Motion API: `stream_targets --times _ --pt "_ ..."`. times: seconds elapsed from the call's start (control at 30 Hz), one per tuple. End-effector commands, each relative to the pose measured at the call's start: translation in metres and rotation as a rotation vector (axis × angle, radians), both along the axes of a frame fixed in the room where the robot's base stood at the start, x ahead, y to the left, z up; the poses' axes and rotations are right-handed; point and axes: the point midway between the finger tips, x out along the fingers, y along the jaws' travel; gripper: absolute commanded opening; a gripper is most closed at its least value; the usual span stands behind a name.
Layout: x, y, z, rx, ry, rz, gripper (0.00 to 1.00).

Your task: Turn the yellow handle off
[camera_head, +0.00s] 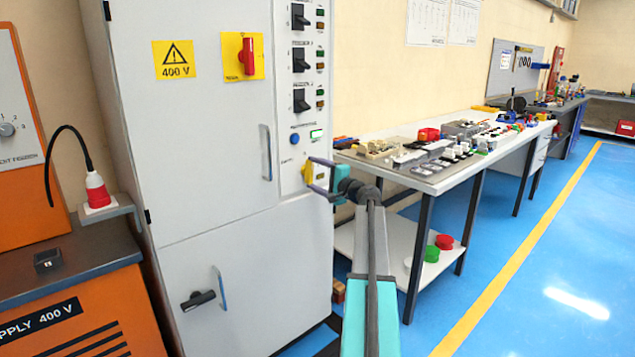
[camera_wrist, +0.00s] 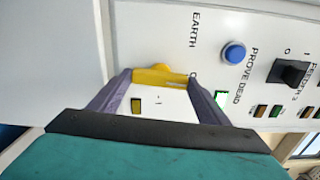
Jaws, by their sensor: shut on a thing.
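The yellow handle (camera_head: 308,172) is on the grey cabinet's control strip, below a blue button. In the wrist view the yellow handle (camera_wrist: 160,76) lies crosswise between the fingertips, below the label EARTH. My gripper (camera_head: 318,176) reaches it from the right, and its two purple fingers are shut on the handle. The wrist view shows my gripper (camera_wrist: 160,82) with one fingertip at each end of the handle. Marks O and I are printed near the handle; the O is partly hidden by a finger.
The grey cabinet (camera_head: 210,130) also carries a red switch (camera_head: 247,56), black switches and a blue button (camera_wrist: 234,53). A table (camera_head: 440,180) with many parts stands close to the right of my arm. An orange supply unit (camera_head: 90,310) stands at left. The blue floor at right is clear.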

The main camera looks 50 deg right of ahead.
Motion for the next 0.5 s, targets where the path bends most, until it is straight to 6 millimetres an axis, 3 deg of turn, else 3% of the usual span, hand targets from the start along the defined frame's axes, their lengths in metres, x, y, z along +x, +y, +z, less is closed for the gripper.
stream_targets --times 0.5 --pt "-0.0015 -0.0004 -0.0026 -0.105 0.012 0.0 0.48"
